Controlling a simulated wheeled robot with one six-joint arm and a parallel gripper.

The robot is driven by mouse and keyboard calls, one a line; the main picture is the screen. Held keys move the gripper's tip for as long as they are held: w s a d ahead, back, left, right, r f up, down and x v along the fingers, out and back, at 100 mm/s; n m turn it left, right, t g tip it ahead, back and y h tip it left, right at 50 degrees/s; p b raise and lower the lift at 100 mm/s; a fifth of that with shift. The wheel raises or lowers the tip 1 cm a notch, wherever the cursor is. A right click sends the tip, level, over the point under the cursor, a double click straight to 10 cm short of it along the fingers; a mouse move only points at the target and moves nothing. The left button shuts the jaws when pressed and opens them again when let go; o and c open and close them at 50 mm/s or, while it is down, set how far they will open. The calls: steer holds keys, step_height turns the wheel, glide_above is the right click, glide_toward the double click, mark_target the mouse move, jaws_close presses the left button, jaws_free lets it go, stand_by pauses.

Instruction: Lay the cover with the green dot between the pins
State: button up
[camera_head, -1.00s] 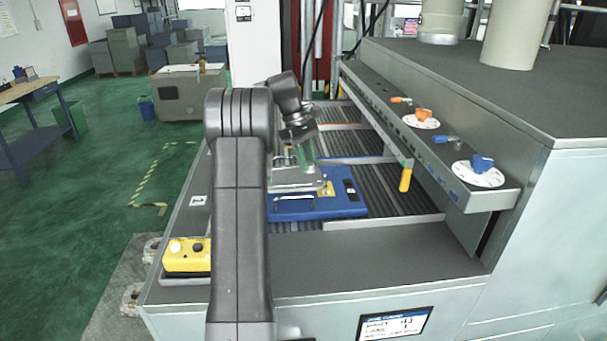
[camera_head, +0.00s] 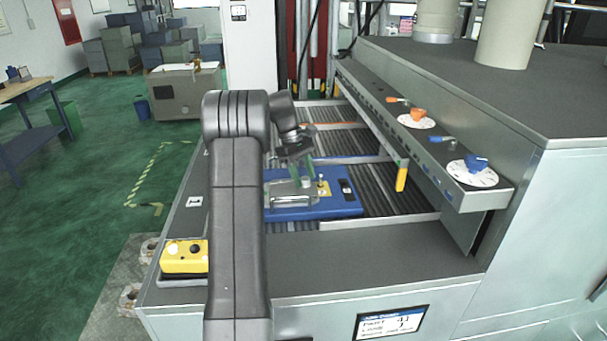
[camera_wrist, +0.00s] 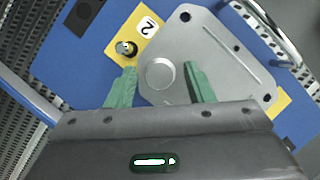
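A silver-grey cover (camera_wrist: 222,60) with a raised round boss lies on the blue fixture plate (camera_wrist: 65,50); it also shows in the head view (camera_head: 288,188). One brass-coloured pin (camera_wrist: 127,48) stands on a yellow pad marked 2, just beside the cover's edge. A second yellow pad (camera_wrist: 284,103) shows at the opposite side, partly covered; no pin is clear there. My gripper (camera_wrist: 160,66) is open, its green fingers apart on either side of the boss with gaps visible. No green dot is visible on the cover.
A metal handle (camera_wrist: 272,32) rises at the plate's edge. The plate lies on a roller conveyor (camera_head: 395,203). A grey ledge (camera_head: 440,160) with dials runs along the right. A yellow button box (camera_head: 184,257) stands at front left.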

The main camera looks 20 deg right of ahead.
steer(key=v, duration=1.2)
steer(key=shift+r, duration=0.1)
stand_by(1.3)
